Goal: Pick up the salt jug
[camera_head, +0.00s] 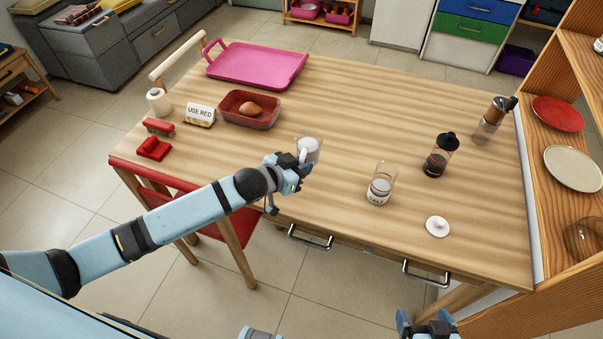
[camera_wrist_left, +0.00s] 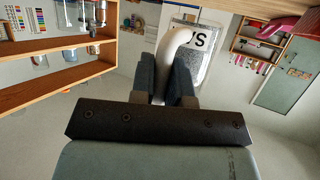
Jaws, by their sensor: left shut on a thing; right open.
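The salt jug (camera_head: 307,148) is a clear jug with white contents near the table's front edge. I cannot tell whether the jug touches the table. A glass jar (camera_head: 380,184) labelled "SALT" stands upright to the right, apart from it. My right gripper (camera_head: 428,326) is open and empty at the bottom edge.
A white lid (camera_head: 437,226), a French press (camera_head: 440,155) and a grinder (camera_head: 494,114) are on the right of the table (camera_head: 340,100). A red bin with bread (camera_head: 249,109), a sign (camera_head: 200,114) and a pink tray (camera_head: 257,64) are left. A shelf (camera_head: 568,135) borders the right.

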